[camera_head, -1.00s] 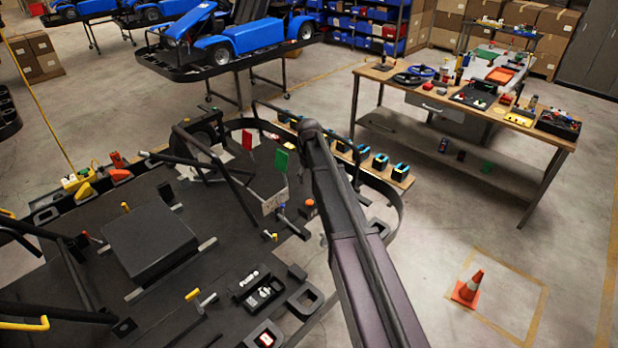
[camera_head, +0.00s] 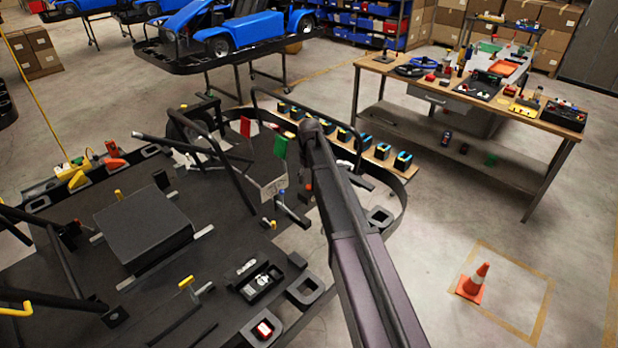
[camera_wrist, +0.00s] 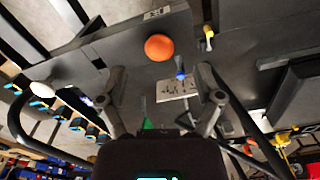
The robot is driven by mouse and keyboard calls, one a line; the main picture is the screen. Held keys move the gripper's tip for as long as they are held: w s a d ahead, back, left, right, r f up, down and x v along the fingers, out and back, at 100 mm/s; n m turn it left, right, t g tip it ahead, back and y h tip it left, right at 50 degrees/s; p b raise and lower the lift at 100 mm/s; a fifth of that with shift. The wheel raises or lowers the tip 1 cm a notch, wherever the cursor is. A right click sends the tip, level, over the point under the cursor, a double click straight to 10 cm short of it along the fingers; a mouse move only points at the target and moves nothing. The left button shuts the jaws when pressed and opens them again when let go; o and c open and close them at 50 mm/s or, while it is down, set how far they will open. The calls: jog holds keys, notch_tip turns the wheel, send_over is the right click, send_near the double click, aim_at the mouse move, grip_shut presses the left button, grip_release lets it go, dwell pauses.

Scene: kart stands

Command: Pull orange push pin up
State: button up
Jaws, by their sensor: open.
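The orange push pin shows its round head in the wrist view (camera_wrist: 160,47), on a dark panel beyond my fingertips and roughly centred between them. In the head view a small bit of orange shows right beside my arm, and the rest of the pin is hard to make out. My gripper (camera_wrist: 161,85) is open in the wrist view, with one finger on each side and nothing between them. It does not touch the pin. In the head view my arm hides the gripper.
A small blue-tipped pin (camera_wrist: 180,75) and a white label plate (camera_wrist: 177,88) lie close to the gripper. A yellow knob (camera_wrist: 208,32) is to the right.

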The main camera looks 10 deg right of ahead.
aim_at(310, 186)
jog(key=shift+f+b, duration=1.75)
jog(key=shift+f, duration=0.35)
grip_shut()
jog(key=shift+r+p, duration=0.65)
jog(key=shift+r, duration=0.05)
jog(key=shift+c, duration=0.2)
grip_release()
